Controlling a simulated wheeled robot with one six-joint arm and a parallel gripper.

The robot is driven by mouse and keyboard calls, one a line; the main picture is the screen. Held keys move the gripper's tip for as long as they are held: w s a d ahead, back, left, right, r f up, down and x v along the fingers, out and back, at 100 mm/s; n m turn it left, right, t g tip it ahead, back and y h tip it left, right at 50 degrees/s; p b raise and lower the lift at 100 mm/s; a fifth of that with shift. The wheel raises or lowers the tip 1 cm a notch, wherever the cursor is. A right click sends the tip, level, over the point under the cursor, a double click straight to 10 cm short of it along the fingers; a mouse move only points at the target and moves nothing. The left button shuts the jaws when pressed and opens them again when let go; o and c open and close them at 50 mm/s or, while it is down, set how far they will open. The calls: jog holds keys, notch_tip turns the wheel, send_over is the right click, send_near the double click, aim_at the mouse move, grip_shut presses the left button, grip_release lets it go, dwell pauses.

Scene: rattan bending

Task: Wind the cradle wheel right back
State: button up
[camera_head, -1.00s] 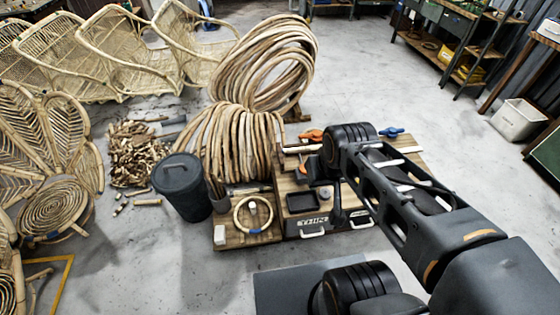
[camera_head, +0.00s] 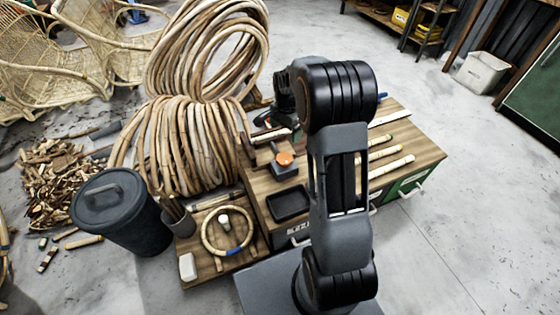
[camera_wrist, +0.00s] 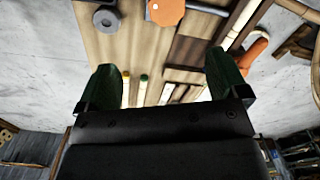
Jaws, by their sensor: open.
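The wrist view shows an orange many-sided knob or wheel (camera_wrist: 165,11), cut off by the top edge, beside a dark rod. A grey round wheel (camera_wrist: 106,19) is to its left. I cannot tell for sure which is the cradle wheel. My gripper (camera_wrist: 163,85) is open, its two dark green fingers wide apart with nothing between them, over the wooden bench. An orange handle (camera_wrist: 254,52) lies just right of the right finger. In the head view an orange round knob (camera_head: 285,158) tops a dark block on the bench (camera_head: 262,185); my arm hides much of the bench behind.
Large rattan coils (camera_head: 190,140) stand left of the bench. A dark lidded bin (camera_head: 120,215) and a rattan ring (camera_head: 228,236) are at the front left. Pale sticks (camera_head: 390,165) lie on the bench's right side. Open floor is at the right.

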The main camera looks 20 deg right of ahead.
jog(key=b, duration=0.1)
send_near(285, 158)
jog(key=shift+m, duration=0.4)
notch_tip(285, 158, down, 9)
jog(key=b, duration=0.4)
jog(key=shift+w+f, duration=0.1)
jog(key=shift+w, duration=0.1)
jog(key=c, duration=0.9)
